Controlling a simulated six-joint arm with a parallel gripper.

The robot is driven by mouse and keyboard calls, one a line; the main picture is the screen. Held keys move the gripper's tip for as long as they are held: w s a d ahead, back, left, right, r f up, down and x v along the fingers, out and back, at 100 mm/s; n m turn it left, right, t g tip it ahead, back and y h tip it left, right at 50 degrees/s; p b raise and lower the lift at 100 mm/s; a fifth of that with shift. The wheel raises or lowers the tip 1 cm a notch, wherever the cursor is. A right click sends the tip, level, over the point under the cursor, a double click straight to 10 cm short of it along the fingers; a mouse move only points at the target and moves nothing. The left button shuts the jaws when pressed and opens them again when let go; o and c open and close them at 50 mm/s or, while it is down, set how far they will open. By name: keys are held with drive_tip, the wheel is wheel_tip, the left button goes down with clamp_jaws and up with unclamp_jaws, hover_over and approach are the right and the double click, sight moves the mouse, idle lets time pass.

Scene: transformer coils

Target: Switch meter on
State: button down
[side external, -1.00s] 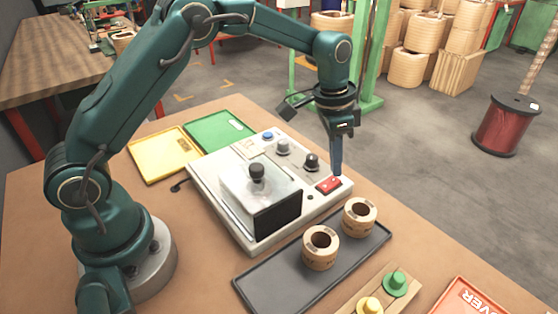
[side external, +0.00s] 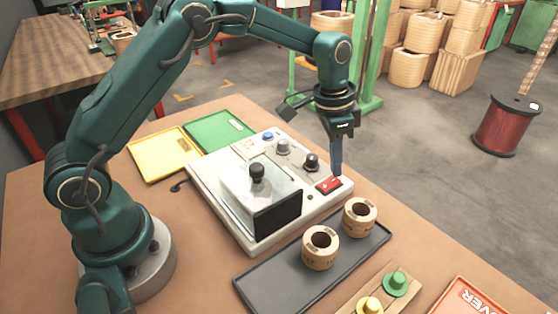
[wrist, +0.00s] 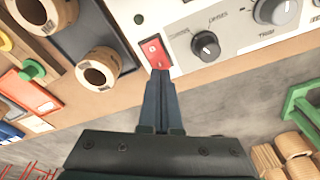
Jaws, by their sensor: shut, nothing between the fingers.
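The meter (side external: 225,190) is a pale box on the table with a clear-covered dark block, knobs and a red rocker switch (side external: 328,185) at its right corner. In the wrist view the red switch (wrist: 155,53) sits at the panel's edge, beside a black knob (wrist: 206,46). My gripper (side external: 337,172) is shut and empty, pointing down at the switch. In the wrist view its fingertips (wrist: 159,74) are at the lower end of the switch. I cannot tell whether they touch it or which way the rocker is set.
Two coils (side external: 320,248) (side external: 360,217) stand on a dark tray (side external: 268,284) in front of the meter. A yellow tray (side external: 160,153) and a green tray (side external: 219,131) lie behind it. A wooden holder with yellow and green pegs (side external: 396,284) is at the front right.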

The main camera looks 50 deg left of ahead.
drive_tip(key=shift+f, duration=0.85)
idle(0.3)
drive_tip(key=shift+r, duration=3.55)
wheel_tip(320, 180, up, 7)
drive_tip(key=t, duration=0.1)
hover_over(333, 179)
drive_tip(key=s, duration=0.2)
drive_tip(key=s+a+r+n+t, duration=0.1)
drive_tip(key=s+a+r+t, duration=0.1)
drive_tip(key=s+r, duration=0.4)
drive_tip(key=s+a+f+n+t, duration=0.1)
drive_tip(key=s+f+n, duration=0.4)
drive_tip(key=s, duration=0.9)
wheel_tip(333, 179, down, 3)
drive_tip(key=shift+s+a+f+y, duration=0.2)
drive_tip(key=shift+a+y, duration=0.2)
drive_tip(key=shift+a, duration=0.2)
